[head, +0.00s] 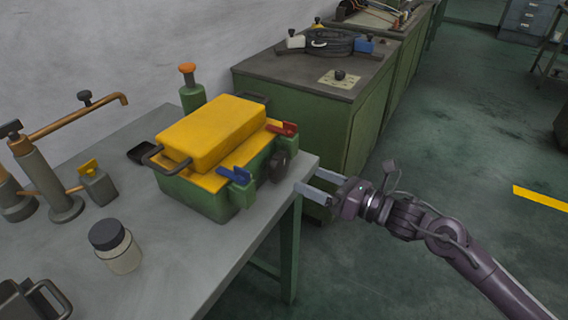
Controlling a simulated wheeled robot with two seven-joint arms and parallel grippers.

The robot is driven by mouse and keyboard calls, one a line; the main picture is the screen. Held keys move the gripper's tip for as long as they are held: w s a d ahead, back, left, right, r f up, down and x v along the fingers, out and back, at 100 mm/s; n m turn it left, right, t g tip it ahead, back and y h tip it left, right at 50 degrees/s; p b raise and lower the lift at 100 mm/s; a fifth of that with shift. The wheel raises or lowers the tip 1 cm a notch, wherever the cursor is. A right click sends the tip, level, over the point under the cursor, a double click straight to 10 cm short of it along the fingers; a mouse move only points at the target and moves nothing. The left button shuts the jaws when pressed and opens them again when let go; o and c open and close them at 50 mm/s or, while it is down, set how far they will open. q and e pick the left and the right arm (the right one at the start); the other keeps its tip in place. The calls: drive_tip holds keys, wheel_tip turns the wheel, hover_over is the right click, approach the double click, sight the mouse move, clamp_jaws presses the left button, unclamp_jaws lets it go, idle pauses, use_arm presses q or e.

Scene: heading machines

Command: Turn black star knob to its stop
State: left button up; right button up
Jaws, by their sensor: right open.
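A dark round knob (280,167), which looks like the black star knob, sits on the right side of a green machine box (207,198) with a yellow top. Its lobes and turn position are too small to tell. My right gripper (309,181) comes in from the right, just right of the knob and beside the table corner. Its two fingers are apart and point left toward the knob. A gap shows between fingertips and knob, and nothing is between the fingers. My left gripper is not in view.
A blue lever (235,175) and a red lever (283,128) flank the knob on the box. A green cabinet (300,110) with another small black knob (340,74) stands behind.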

sight(284, 168)
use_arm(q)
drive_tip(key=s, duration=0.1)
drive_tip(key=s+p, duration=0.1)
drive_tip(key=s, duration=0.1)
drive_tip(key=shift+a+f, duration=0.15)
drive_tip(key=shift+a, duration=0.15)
use_arm(e)
drive_tip(key=x, duration=0.7)
drive_tip(key=shift+w+a, duration=0.2)
drive_tip(key=shift+a, duration=0.1)
drive_tip(key=c, duration=1)
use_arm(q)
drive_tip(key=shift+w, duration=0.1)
